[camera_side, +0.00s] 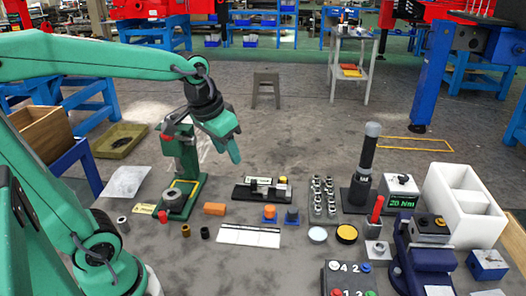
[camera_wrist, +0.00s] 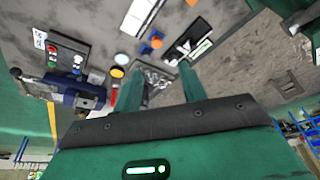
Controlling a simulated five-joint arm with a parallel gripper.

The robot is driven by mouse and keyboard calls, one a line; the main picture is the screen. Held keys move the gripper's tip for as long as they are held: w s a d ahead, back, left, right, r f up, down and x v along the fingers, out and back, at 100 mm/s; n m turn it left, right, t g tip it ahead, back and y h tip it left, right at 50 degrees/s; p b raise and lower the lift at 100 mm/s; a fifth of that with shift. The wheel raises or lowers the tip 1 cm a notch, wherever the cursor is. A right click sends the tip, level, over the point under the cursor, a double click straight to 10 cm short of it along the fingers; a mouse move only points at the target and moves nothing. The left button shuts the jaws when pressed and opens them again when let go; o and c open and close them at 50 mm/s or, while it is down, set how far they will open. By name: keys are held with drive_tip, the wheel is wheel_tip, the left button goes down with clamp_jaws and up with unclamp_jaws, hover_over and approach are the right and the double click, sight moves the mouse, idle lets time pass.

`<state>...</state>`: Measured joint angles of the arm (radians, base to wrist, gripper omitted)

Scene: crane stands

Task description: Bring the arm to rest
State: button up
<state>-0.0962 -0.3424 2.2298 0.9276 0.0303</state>
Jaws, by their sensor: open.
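My gripper (camera_side: 233,150) is green with a dark wrist. In the side view it hangs in the air at the upper middle, right of the green press stand (camera_side: 186,160). In the wrist view my gripper (camera_wrist: 157,88) shows two green fingers apart, with nothing held between them. The bench surface with its parts lies beyond the fingers.
A black post (camera_side: 364,168), a torque tester (camera_side: 399,192) and a white divided bin (camera_side: 464,205) stand at right. A rack of metal parts (camera_side: 323,198), a black fixture (camera_side: 262,190) and a button box (camera_side: 349,280) sit mid-bench. Open floor lies behind.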

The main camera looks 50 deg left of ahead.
drive_tip(key=s+d+t, duration=0.1)
drive_tip(key=s+d, duration=0.2)
drive_tip(key=s, duration=0.5)
drive_tip(key=shift+s+m+t, duration=0.2)
drive_tip(key=shift+m+t, duration=0.2)
